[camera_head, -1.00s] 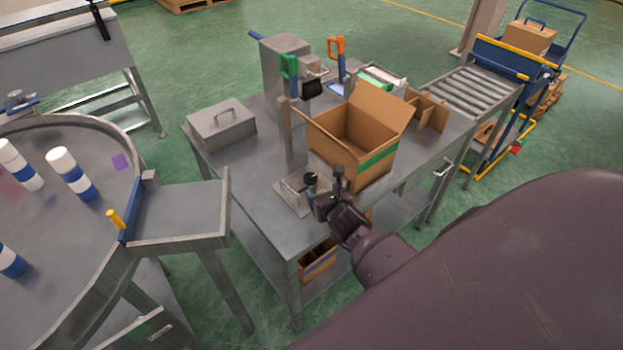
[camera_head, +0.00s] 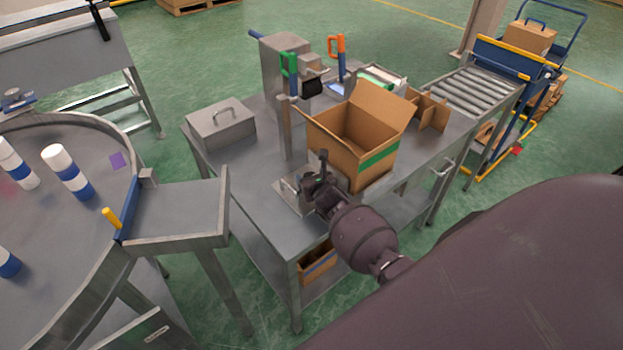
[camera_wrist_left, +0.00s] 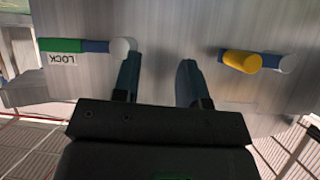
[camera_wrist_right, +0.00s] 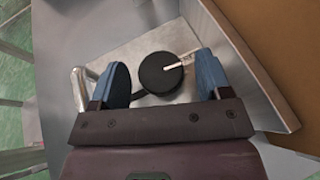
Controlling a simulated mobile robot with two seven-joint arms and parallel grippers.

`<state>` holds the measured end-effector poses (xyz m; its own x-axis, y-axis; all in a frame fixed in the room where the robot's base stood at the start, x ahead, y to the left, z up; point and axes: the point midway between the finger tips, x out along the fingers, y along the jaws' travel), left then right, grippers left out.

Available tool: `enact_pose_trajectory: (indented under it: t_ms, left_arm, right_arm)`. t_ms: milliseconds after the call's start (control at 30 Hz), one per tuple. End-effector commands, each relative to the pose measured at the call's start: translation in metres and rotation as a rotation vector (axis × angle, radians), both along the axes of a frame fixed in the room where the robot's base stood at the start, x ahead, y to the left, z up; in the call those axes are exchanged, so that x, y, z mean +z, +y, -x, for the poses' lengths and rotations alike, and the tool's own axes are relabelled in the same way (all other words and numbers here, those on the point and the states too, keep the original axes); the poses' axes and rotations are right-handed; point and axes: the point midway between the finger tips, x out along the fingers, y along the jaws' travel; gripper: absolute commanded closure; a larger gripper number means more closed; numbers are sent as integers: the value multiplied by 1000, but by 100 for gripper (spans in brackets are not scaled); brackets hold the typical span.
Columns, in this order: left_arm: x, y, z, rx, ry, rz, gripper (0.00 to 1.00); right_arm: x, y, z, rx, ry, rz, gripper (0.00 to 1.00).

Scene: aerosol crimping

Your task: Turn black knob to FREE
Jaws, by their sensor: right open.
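The black knob (camera_wrist_right: 158,74) is a round disc with a pale pointer mark toward its right edge in the right wrist view. It sits on a light metal plate (camera_wrist_right: 118,58). My right gripper (camera_wrist_right: 163,80) is open, with one blue-padded finger on each side of the knob; I cannot tell whether either touches it. In the head view my right gripper (camera_head: 312,180) is over the plate at the table's front and hides the knob. No FREE marking is readable.
An open cardboard box (camera_head: 345,150) stands close behind and right of my right gripper. A metal post (camera_head: 285,130) rises behind the plate. A lidded metal box (camera_head: 221,124) sits at the table's left. A yellow-ended handle (camera_wrist_left: 240,62) is right of my left gripper.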

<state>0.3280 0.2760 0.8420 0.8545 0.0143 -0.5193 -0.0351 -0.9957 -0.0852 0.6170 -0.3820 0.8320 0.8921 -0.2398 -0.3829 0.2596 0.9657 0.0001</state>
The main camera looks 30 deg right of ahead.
Motion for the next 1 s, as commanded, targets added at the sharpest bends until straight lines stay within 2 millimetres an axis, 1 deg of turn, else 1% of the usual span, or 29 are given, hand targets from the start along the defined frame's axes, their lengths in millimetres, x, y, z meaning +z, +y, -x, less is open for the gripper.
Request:
enact_pose_trajectory:
  t_ms: [200, 467, 500, 533, 667, 833, 1000]
  left_arm:
    - [1, 0, 0, 0, -2, 0, 61]
    - [1, 0, 0, -1, -2, -1, 61]
    - [1, 0, 0, -1, -2, -1, 61]
    - [1, 0, 0, -1, -2, -1, 61]
    - [4, 0, 0, -1, -3, -1, 61]
    - [15, 1, 2, -1, 0, -1, 61]
    - [17, 2, 8, 3, 15, -2, 61]
  right_arm:
    - [0, 0, 0, 0, 0, 0, 29]
    - [0, 0, 0, 0, 0, 0, 69]
    - [0, 0, 0, 0, 0, 0, 75]
    - [0, 0, 0, 0, 0, 0, 78]
    - [2, 0, -1, 11, 0, 2, 78]
    - [5, 0, -2, 72, -3, 5, 78]
    - [4, -1, -2, 121, -2, 3, 78]
